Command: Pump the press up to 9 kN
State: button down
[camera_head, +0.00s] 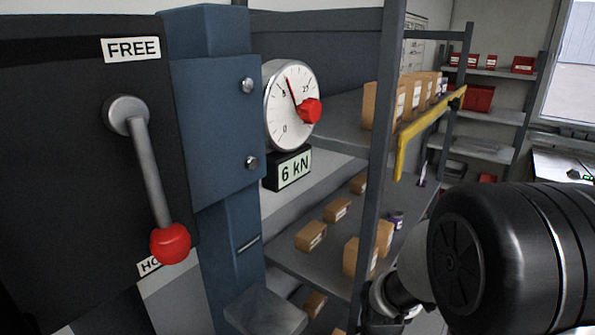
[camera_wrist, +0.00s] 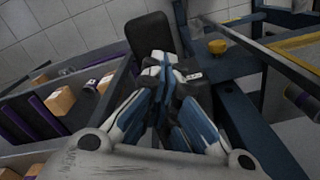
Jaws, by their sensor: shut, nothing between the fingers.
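The press's blue column (camera_head: 215,110) carries a round white gauge (camera_head: 283,108) with a red needle pointing up and slightly left, and a red knob (camera_head: 310,111). The display (camera_head: 288,170) below it reads 6 kN. On the dark panel at left, a grey lever (camera_head: 148,170) with a red ball (camera_head: 170,243) hangs down, away from the FREE label (camera_head: 131,49) and by a lower label partly hidden. My gripper (camera_wrist: 167,68) shows in the wrist view, shut and empty, in front of dark parts I cannot name. The head view does not show its fingers.
Shelves hold several cardboard boxes (camera_head: 366,258).

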jog(key=shift+f+b, duration=0.45)
jog(key=shift+f, duration=0.3)
dwell(0.4)
jog(key=shift+f+b, duration=0.9)
jog(key=shift+f, duration=0.2)
dwell(0.3)
jog(key=shift+f+b, duration=0.85)
jog(key=shift+f, duration=0.25)
dwell(0.4)
jog(key=shift+f+b, duration=0.9)
jog(key=shift+f, duration=0.25)
